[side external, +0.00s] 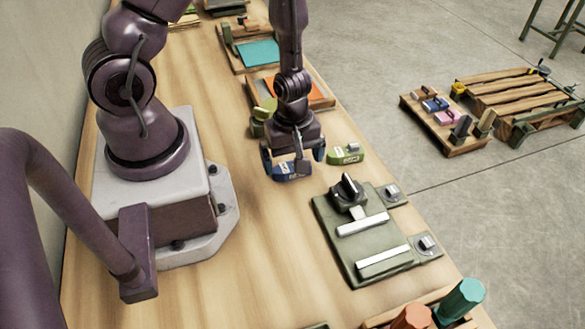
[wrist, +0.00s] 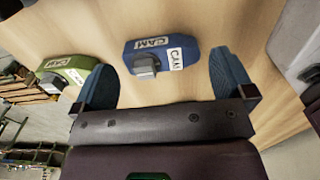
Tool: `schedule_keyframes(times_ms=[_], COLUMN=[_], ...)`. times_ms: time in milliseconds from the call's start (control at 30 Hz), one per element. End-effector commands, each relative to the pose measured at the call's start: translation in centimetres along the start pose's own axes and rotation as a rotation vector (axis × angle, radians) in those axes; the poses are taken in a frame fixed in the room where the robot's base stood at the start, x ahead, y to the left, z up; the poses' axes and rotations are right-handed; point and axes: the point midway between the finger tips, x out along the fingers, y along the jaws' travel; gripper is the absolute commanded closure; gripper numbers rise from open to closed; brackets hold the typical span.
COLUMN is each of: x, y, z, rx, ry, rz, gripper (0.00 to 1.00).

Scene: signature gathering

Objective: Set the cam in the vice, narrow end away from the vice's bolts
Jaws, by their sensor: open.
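A blue cam (side external: 291,171) with CAM labels and a grey raised block lies on the wooden table, below my gripper (side external: 292,160). In the wrist view the blue cam (wrist: 172,58) lies between the two spread blue fingers of my gripper (wrist: 161,62), apart from both. I cannot tell which end is narrower. A green labelled piece of similar shape (side external: 346,154) lies to its right; it also shows in the wrist view (wrist: 76,72). The vice (side external: 375,246) is a dark green plate with two pale bars, a gap between them, a black-handled knob, and bolted tabs on its right side. The gap is empty.
Orange and teal cylinders (side external: 462,299) stand in a wooden holder at the near right. Wooden trays with orange and teal sheets (side external: 258,53) sit farther back. A pallet (side external: 510,97) is on the floor. The table left of the vice is clear.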

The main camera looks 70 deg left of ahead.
Motion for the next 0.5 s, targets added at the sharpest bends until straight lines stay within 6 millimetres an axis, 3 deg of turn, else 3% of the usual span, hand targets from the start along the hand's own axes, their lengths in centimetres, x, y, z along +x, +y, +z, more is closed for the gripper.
schedule_keyframes(times_ms=[500], x=[2.2], y=[-0.2], z=[-0.1], rx=[0.002], ry=[0.003], rz=[-0.013], gripper=[0.00])
